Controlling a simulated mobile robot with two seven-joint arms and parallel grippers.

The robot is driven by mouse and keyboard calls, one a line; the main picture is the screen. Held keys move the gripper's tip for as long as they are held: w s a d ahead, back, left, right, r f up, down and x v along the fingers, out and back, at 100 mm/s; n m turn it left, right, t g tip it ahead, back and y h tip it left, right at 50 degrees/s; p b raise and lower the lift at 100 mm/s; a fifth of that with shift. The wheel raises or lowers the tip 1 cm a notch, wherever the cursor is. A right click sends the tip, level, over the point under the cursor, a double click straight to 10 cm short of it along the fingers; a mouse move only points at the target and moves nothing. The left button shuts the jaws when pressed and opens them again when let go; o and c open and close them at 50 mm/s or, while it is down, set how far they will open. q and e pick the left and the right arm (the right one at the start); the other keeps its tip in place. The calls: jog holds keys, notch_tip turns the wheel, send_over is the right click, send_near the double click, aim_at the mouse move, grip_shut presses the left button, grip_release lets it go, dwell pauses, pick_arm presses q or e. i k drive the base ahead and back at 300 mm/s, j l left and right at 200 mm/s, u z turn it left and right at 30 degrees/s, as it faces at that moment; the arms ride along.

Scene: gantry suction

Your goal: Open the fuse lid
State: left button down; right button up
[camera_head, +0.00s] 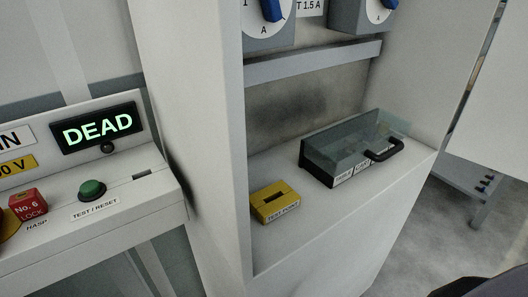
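The fuse lid (345,146) is a clear, greenish see-through cover on a dark box (318,171) on the shelf inside the cabinet, right of the middle. A black handle (385,150) sticks out at its front right. The lid appears closed over the box, though its see-through sides make this hard to judge. Small white labels (352,175) are on the box front; their text is too small to read surely. Neither of my grippers is in view.
A yellow test point block (269,203) sits on the shelf left of the fuse box. Two blue rotary knobs (271,9) are above. At left, a panel carries a green test/reset button (92,190), a lit DEAD display (97,129) and a red No. 6 lock (28,205). The shelf front is clear.

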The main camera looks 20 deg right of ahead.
aim_at(399, 146)
jog(key=k+l+z, duration=0.1)
jog(key=z, duration=0.3)
jog(key=k+l+z, duration=0.2)
jog(key=z, duration=0.15)
jog(key=k+l+z, duration=0.2)
jog(key=z, duration=0.2)
jog(key=l+u, duration=0.45)
jog(key=l, duration=0.45)
jog(key=i, duration=0.05)
